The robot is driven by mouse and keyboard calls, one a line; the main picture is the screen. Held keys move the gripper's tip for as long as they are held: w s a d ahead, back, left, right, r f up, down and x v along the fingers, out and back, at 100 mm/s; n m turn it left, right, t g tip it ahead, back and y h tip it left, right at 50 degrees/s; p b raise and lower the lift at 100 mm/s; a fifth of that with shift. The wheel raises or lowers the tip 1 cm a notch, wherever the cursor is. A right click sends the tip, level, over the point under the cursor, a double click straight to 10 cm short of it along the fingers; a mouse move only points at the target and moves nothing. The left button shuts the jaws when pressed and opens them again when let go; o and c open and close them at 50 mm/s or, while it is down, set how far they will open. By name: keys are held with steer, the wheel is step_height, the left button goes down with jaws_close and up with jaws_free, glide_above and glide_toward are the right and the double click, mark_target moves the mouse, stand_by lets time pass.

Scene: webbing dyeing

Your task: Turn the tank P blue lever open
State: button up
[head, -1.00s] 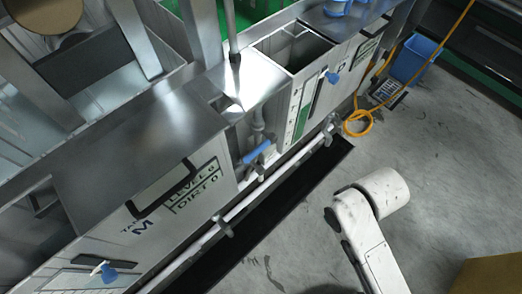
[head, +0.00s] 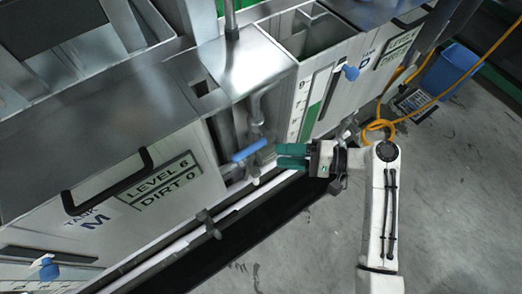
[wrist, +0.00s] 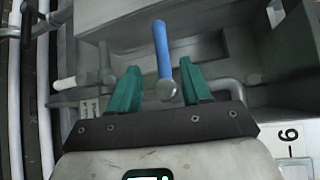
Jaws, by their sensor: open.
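A blue lever (head: 249,150) sits on pipework in the recess right of the tank M panel. It also shows in the wrist view (wrist: 161,45), upright in the picture, with a grey round end nearest me. My gripper (head: 277,155) comes from the right with its green fingers close to the lever's right end. In the wrist view the fingers (wrist: 160,78) are apart, with the lever in the gap between them in the picture. I cannot tell whether they touch it. No letter P is readable, so I cannot confirm which tank this lever belongs to.
A white pipe (head: 240,207) runs along the tank fronts above a dark floor channel (head: 245,240). Other blue handles show on the right tank (head: 351,72) and at lower left (head: 48,268). An orange hose (head: 440,95) and blue bin (head: 450,70) lie right.

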mark_target(247, 152)
steer(key=x, duration=1)
steer(key=shift+w+a+p, duration=0.1)
steer(key=shift+a+p, duration=0.15)
steer(key=shift+p, duration=0.05)
jaws_close()
